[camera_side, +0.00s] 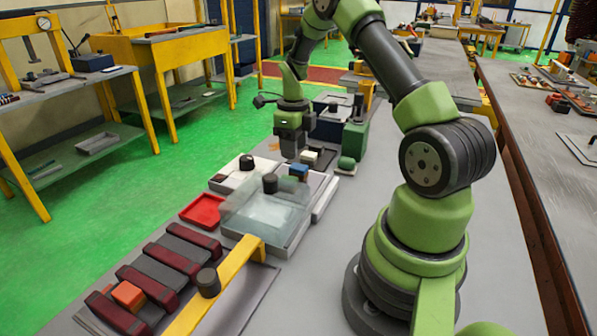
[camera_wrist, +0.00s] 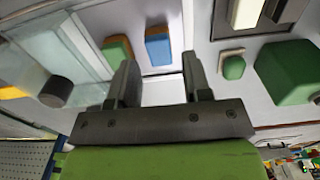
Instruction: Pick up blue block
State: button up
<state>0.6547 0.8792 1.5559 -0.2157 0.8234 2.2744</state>
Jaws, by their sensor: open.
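The blue block (camera_side: 299,170) stands on a white tray (camera_side: 326,190) beside the clear-lidded box in the side view. In the wrist view the blue block (camera_wrist: 157,47), with an orange edge, lies beyond the fingertips, roughly in line with the gap between them. A greener block (camera_wrist: 117,51) with an orange edge lies just left of it. My gripper (camera_side: 290,152) is above the tray area, apart from the blue block. In the wrist view my gripper (camera_wrist: 158,66) has its two fingers spread with nothing between them.
A clear-lidded box (camera_side: 265,218) with a dark knob stands close to the blocks. A green fixture (camera_side: 354,140) is to the right of my gripper. A red tray (camera_side: 202,210), a yellow bar (camera_side: 222,282) and dark-red slotted bars (camera_side: 165,262) lie nearer the camera.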

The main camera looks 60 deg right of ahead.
aim_at(295, 165)
jog(key=f, duration=0.4)
jog(key=shift+s+a+f, duration=0.2)
jog(key=shift+s, duration=0.1)
jog(key=shift+f, duration=0.5)
jog(key=c, duration=0.7)
